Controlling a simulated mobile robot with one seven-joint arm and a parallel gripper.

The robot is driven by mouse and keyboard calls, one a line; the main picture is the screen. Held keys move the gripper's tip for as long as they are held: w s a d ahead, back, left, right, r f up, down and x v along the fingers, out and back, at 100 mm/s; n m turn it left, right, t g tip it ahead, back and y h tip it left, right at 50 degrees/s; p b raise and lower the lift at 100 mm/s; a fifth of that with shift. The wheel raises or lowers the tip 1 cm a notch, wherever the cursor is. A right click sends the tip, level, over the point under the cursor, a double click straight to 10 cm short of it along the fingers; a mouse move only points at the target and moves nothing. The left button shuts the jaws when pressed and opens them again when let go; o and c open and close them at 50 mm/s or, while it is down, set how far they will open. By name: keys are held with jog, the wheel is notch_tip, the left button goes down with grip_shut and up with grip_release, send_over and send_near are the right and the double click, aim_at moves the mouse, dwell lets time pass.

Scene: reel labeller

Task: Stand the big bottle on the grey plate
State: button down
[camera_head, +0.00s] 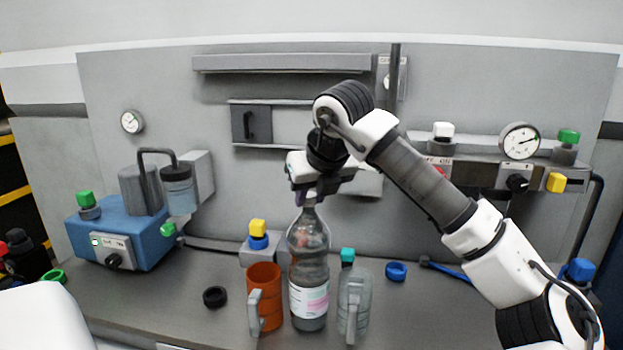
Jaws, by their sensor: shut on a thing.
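The big bottle (309,268) is clear and greyish, with a white and pink label low on its body. It is upright between an orange mug and a smaller clear jug. My gripper (308,200) is above it, pointing down, shut on its neck. The fingertips are small and partly hidden by the wrist. I cannot tell whether the bottle's base touches the grey worktop (200,325) or hangs just above it. I cannot make out a separate grey plate on the worktop.
The orange mug (264,295) stands close left of the bottle, the clear jug (354,302) close right. A black ring (215,297) and a blue ring (396,271) lie farther out. A blue machine (130,238) stands at left. The worktop right of the jug looks fairly clear.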

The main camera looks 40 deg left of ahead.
jog(key=shift+f, duration=0.55)
jog(key=c, duration=1.6)
grip_release()
jog(key=shift+f, duration=0.25)
jog(key=o, duration=0.5)
jog(key=shift+r, duration=0.1)
